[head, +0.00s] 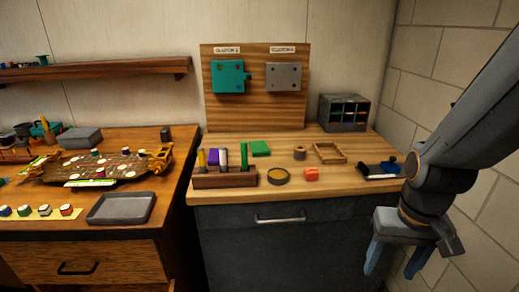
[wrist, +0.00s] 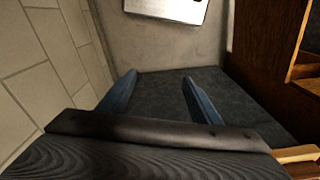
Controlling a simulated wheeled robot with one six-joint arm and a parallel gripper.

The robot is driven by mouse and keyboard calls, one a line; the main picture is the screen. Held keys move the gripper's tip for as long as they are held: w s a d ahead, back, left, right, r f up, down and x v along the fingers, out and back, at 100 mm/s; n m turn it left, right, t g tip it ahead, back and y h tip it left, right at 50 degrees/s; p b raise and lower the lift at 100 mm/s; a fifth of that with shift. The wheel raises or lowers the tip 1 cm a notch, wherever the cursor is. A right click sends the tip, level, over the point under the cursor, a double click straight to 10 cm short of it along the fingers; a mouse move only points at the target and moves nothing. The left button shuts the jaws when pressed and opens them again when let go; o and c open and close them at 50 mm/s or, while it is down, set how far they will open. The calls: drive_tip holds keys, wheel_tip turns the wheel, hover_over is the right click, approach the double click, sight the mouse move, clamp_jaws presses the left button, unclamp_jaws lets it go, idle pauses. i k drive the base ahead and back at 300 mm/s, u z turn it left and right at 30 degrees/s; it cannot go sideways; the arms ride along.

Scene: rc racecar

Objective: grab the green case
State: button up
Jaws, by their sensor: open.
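The wrist view shows the same open fingers (wrist: 159,82) over a dark grey surface; the green case is not in that view.
A teal box (head: 228,76) hangs on the upright board. A brick wall stands close at right.

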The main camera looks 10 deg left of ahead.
sight(258, 148)
drive_tip(key=k, duration=0.55)
drive_tip(key=i, duration=1.05)
drive_tip(key=u, duration=0.9)
drive_tip(key=i, duration=0.7)
